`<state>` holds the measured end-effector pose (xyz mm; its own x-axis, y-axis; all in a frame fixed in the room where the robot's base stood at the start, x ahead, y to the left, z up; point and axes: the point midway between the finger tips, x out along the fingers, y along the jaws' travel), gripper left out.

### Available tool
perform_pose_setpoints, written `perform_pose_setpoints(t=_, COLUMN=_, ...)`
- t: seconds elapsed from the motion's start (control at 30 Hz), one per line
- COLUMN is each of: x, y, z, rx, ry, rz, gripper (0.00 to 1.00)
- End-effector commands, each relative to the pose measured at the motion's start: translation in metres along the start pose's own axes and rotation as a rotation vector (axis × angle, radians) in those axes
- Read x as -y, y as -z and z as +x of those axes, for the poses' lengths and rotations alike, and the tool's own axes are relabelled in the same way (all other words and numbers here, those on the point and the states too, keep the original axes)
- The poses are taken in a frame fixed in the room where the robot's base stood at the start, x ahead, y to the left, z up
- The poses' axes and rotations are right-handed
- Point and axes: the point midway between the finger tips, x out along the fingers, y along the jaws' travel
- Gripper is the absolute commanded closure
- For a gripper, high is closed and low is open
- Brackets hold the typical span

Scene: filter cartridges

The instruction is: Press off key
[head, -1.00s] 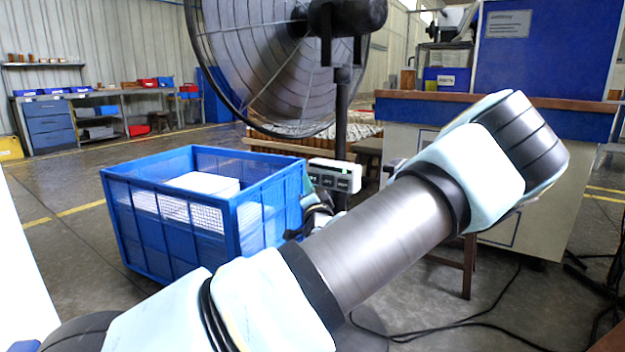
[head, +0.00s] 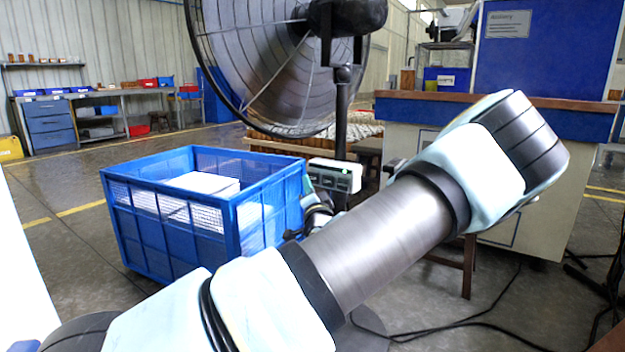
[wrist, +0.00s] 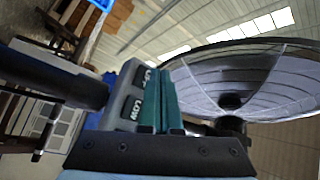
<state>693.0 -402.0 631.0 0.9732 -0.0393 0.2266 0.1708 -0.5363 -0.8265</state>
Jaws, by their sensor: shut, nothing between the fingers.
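The fan's control box (head: 335,175) is a pale box with dark keys and a small green light, mounted on the fan post. In the wrist view, the control box (wrist: 118,100) shows a key that seems to read "Off" (wrist: 148,76), partly hidden by my fingers, and a "Low" key (wrist: 136,107) beside it. My gripper (wrist: 160,72) has teal fingers, shut and empty, lying close against the key face at the off key. I cannot tell whether they touch it. In the head view, my gripper is mostly hidden behind my arm, just below the box.
The large fan (head: 280,60) stands above the box, its cage (wrist: 250,80) close on the right in the wrist view. A blue crate (head: 175,235) holding white material stands left of the post. A wooden stool (head: 468,265) and floor cables (head: 450,325) are at right.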

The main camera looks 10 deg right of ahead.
Motion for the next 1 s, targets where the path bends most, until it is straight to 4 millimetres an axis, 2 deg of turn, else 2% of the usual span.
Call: perform_pose_setpoints(t=1.0, x=-0.0043, y=0.0045, z=0.0059, rx=0.000, ry=0.000, rz=0.000, gripper=1.00)
